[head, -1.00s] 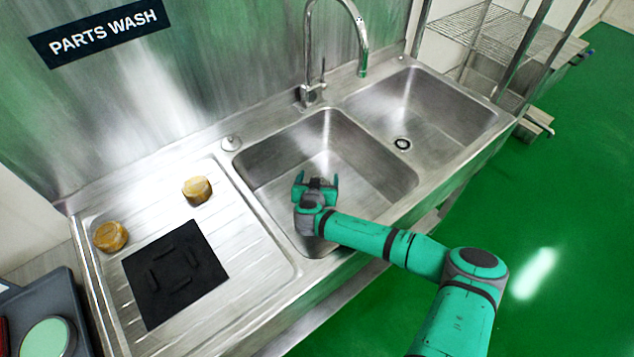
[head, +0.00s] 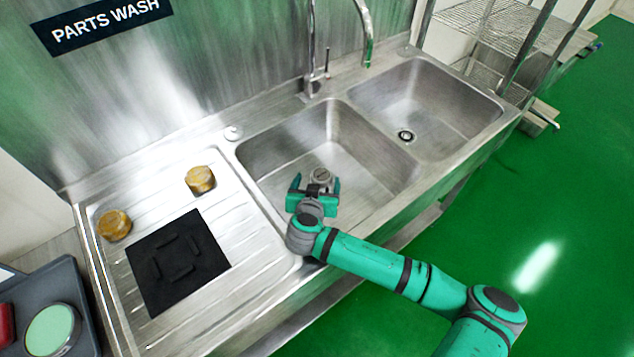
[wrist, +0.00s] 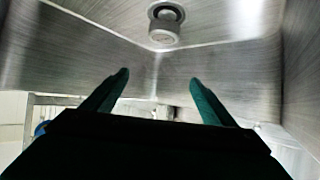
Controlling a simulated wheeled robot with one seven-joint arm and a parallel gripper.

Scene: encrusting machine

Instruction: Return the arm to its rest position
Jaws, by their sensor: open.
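My gripper (head: 316,184) is open and empty, its two fingers apart over the front part of the left sink basin (head: 262,160). My arm reaches in from the lower right of the head view, across the front edge of the sink. A round grey metal piece (head: 321,175) shows on the basin floor just beyond the fingers. In the wrist view, my gripper (wrist: 159,78) points into the basin with nothing between its fingers. The round metal piece (wrist: 162,35) is beyond the fingertips there; whether it is a drain fitting or a loose part I cannot tell.
A faucet (head: 312,70) stands behind the basins. The right basin (head: 440,105) is empty. Two brass-coloured pieces (head: 201,179) (head: 114,225) and a black mat (head: 150,285) are on the drainboard. A grey tray (head: 85,320) is at lower left, a wire rack (head: 500,22) at upper right.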

